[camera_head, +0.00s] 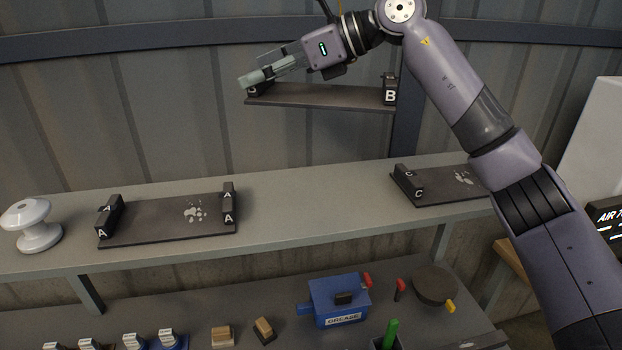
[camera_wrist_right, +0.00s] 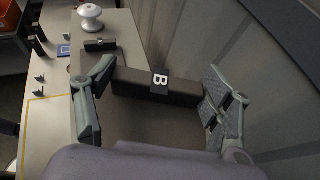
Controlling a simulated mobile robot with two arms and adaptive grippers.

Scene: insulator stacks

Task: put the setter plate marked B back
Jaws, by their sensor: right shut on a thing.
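The dark setter plate marked B (camera_head: 320,96) is in the air above the upper shelf (camera_head: 320,190), between plates A and C as seen in the head view. It has a dark end block at each end; the right block carries a clear white B. My right gripper (camera_head: 254,83) is shut on the block at its left end, partly hiding that letter. In the right wrist view the B block (camera_wrist_right: 160,84) lies between the two fingers of my right gripper (camera_wrist_right: 160,75). My left gripper is not in view.
Plate A (camera_head: 165,219) lies on the shelf at left, beside a white insulator (camera_head: 31,226). Plate C (camera_head: 440,187) lies at right, partly behind my right arm. The shelf between them is bare. Below are a blue grease box (camera_head: 338,298) and small blocks. A corrugated wall stands behind.

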